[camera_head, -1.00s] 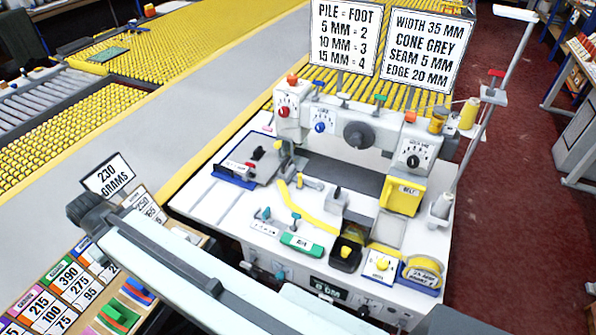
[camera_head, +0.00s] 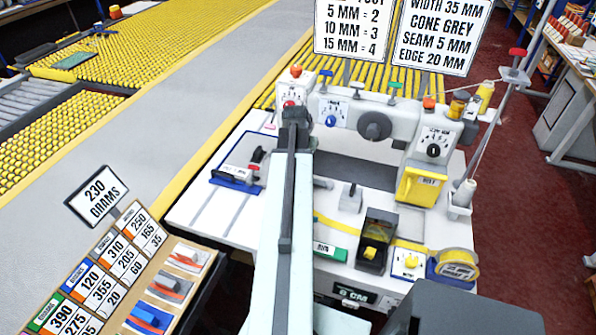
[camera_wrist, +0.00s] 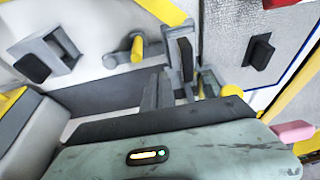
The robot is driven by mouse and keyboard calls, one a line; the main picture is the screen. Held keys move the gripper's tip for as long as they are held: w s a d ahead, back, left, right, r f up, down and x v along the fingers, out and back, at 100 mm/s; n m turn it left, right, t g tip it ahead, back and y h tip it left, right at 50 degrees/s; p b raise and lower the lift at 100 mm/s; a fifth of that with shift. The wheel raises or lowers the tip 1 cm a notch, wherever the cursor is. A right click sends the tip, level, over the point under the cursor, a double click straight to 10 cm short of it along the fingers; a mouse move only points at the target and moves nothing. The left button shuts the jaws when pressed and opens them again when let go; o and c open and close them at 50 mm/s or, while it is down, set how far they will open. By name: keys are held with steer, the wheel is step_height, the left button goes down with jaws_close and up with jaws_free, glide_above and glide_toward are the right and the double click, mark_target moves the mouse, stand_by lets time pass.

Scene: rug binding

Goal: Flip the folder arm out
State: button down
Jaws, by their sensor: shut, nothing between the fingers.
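My gripper (camera_head: 296,115) is at the left end of the sewing machine (camera_head: 375,125) in the head view, and my arm crosses the bed below it. In the wrist view my gripper (camera_wrist: 158,92) is shut and empty, its fingers close to grey and yellow machine parts. A yellow peg (camera_wrist: 137,48) stands just left of and beyond the fingertips, apart from them. A yellow strip (camera_wrist: 160,10) runs along the top edge. I cannot tell for certain which part is the folder arm; my arm hides that stretch of the bed in the head view.
A blue-based block (camera_head: 235,180) lies left of my arm on the white bed. A black box (camera_head: 376,240), a tape roll (camera_head: 457,265) and a yellow BELT cover (camera_head: 421,186) stand to the right. Sign posts and a thread stand (camera_head: 500,100) rise behind. The grey walkway at left is clear.

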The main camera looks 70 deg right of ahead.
stand_by(0.3)
steer(key=b+x, duration=0.9)
steer(key=shift+f, duration=0.25)
steer(key=shift+d+f+b, duration=0.25)
steer(key=shift+f+b, duration=0.05)
steer(key=shift+r, duration=0.1)
steer(key=shift+w+d, duration=0.1)
steer(key=shift+d, duration=0.05)
steer(key=shift+a, duration=0.35)
